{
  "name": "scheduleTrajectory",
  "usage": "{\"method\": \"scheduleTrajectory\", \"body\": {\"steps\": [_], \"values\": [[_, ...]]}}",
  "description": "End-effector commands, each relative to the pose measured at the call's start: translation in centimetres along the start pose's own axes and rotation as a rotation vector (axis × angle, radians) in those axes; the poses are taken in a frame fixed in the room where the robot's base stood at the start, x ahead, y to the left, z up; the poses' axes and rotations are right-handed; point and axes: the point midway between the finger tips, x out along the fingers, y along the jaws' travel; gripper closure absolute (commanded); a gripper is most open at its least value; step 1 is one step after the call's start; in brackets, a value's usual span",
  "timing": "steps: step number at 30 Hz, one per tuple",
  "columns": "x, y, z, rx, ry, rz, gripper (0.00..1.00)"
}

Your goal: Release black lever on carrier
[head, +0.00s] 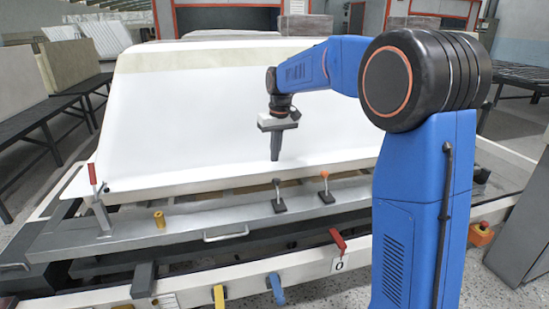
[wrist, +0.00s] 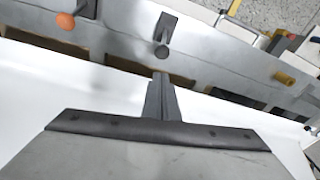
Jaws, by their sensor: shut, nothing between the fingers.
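The black lever (head: 278,192) stands roughly upright on a small dark base on the grey metal carrier beam (head: 230,215), in front of the white tub shell (head: 220,115). In the wrist view the black lever (wrist: 164,32) shows just beyond my fingertips. My gripper (head: 275,159) points down in front of the white shell, above the lever in the head view. Its dark fingers (wrist: 161,77) are closed together and empty. I see a gap between fingers and lever, and no contact.
A lever with an orange knob (head: 324,176) stands close to the right of the black lever. A red-handled clamp (head: 93,175) and a yellow cylinder (head: 159,218) are to the left. A red lever (head: 338,240), a blue handle (head: 276,288) and a yellow handle (head: 219,296) sit lower in front.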

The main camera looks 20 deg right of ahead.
Motion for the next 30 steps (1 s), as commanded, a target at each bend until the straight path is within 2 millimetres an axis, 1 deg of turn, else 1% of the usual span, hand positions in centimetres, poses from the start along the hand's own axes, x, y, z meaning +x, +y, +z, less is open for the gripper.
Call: {"method": "scheduleTrajectory", "body": {"steps": [3,9,12,15,21,30], "values": [[2.0,0.0,0.1,0.0,-0.003,0.0,1.0],[5.3,0.0,0.0,0.0,-0.002,0.0,1.0],[6.5,0.0,0.1,0.0,-0.002,0.0,1.0],[7.4,0.0,0.0,0.0,0.0,0.0,1.0],[8.2,0.0,0.0,0.0,0.001,0.0,1.0],[8.2,0.0,0.0,0.0,0.001,0.0,1.0]]}}
